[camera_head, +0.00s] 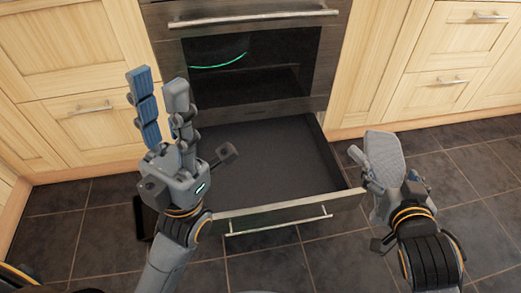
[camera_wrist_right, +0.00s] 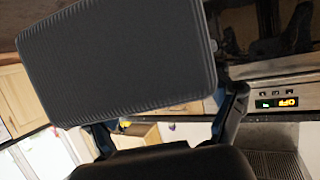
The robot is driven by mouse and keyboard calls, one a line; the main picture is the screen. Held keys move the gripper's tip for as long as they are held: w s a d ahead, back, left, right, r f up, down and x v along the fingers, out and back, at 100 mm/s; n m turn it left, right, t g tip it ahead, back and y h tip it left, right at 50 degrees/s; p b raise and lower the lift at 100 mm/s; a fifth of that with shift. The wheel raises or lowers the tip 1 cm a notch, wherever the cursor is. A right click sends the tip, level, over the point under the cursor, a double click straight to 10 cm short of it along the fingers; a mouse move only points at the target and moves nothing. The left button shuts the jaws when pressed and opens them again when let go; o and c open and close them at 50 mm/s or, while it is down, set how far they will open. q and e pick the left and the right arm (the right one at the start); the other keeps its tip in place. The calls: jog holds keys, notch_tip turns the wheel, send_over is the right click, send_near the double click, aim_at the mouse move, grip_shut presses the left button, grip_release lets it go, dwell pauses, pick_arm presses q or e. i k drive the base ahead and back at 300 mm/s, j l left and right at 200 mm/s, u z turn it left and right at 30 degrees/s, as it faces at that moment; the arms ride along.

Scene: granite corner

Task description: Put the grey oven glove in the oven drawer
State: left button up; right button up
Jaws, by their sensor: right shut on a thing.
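The grey oven glove (camera_head: 386,152) is held up in my right gripper (camera_head: 388,182), just right of the drawer's front right corner. In the right wrist view the glove (camera_wrist_right: 120,62) is a dark grey, ribbed-edged pad between the fingers. The oven drawer (camera_head: 285,212) is pulled out below the oven, and its dark inside looks empty. My left gripper (camera_head: 158,82) is raised over the drawer's left side, its fingers apart and nothing between them. The right fingertips are partly hidden by the glove.
The oven (camera_head: 255,60) has a shut door with a bar handle (camera_head: 253,18). Pale wooden cabinets (camera_head: 75,75) stand on both sides. Dark tiled floor (camera_head: 300,262) lies clear in front. A small dark object (camera_head: 145,218) is partly hidden behind my left arm.

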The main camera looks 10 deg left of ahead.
aim_at(295, 187)
jog(key=i+l, duration=0.15)
jog(key=l, duration=0.2)
jog(key=i+l+u, duration=0.15)
jog(key=i+l, duration=0.2)
jog(key=l, duration=0.3)
jog(key=u, duration=1.15)
